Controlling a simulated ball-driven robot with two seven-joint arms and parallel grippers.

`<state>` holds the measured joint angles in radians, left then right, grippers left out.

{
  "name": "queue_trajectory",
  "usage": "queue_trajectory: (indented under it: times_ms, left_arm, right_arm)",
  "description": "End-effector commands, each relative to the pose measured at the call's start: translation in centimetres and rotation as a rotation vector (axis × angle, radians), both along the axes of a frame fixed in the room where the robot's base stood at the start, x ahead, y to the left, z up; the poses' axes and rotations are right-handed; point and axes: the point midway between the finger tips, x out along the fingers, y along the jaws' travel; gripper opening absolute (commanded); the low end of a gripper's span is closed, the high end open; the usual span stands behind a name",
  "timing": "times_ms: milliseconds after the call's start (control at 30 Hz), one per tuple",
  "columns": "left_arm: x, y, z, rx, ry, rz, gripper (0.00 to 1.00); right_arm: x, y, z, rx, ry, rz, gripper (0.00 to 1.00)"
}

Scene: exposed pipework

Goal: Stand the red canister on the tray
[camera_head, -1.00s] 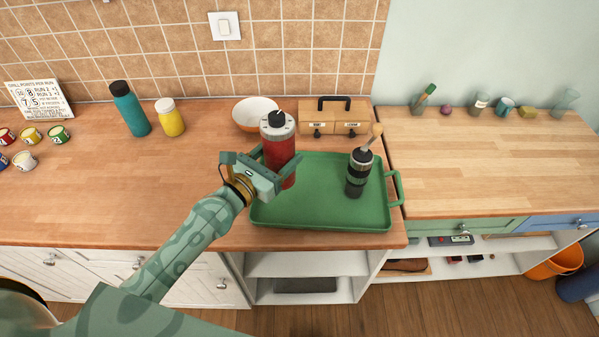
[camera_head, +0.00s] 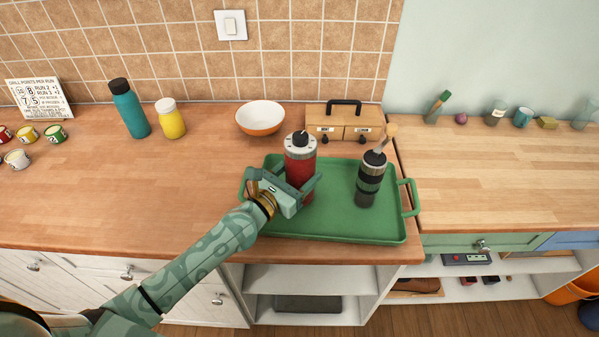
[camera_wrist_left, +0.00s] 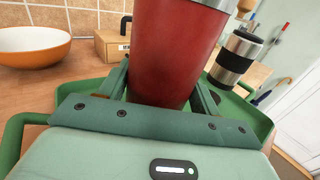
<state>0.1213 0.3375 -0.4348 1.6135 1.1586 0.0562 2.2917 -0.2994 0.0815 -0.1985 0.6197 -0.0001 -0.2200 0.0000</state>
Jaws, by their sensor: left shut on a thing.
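The red canister (camera_head: 300,166) has a grey top with a black knob and stands upright over the left part of the green tray (camera_head: 330,226). My left gripper (camera_head: 303,186) is shut on the canister low on its body. In the left wrist view the canister (camera_wrist_left: 178,50) sits between the two fingers (camera_wrist_left: 160,90), its top out of frame. Its base is hidden by the gripper, so I cannot tell whether it touches the tray. A black and steel grinder-like cylinder (camera_head: 369,182) with a wooden handle stands on the tray's right part. My right gripper is out of view.
A white and orange bowl (camera_head: 261,118) and a wooden box with a black handle (camera_head: 344,121) stand behind the tray. A teal bottle (camera_head: 128,110) and a yellow jar (camera_head: 170,120) are farther left. The tray's middle front is clear.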

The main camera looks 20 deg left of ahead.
Motion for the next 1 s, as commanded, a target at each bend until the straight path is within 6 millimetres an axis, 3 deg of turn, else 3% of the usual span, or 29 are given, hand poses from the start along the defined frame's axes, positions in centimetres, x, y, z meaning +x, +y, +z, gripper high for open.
queue_trajectory:
  times_ms: [33, 100, 467, 1000]
  left_arm:
    - [0.0, 0.0, -0.2, 0.001, 0.001, 0.0, 0.66]
    - [0.0, 0.0, -0.1, 0.0, 0.0, 0.0, 0.85]
    - [-0.1, 0.0, 0.4, -0.001, -0.001, 0.0, 0.85]
    - [-10.1, 4.1, 0.0, 0.002, 0.002, -0.001, 0.85]
  right_arm:
    - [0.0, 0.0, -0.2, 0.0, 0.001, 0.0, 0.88]
    - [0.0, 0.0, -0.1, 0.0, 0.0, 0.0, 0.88]
    - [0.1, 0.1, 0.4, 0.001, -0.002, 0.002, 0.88]
    - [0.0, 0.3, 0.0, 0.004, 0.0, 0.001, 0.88]
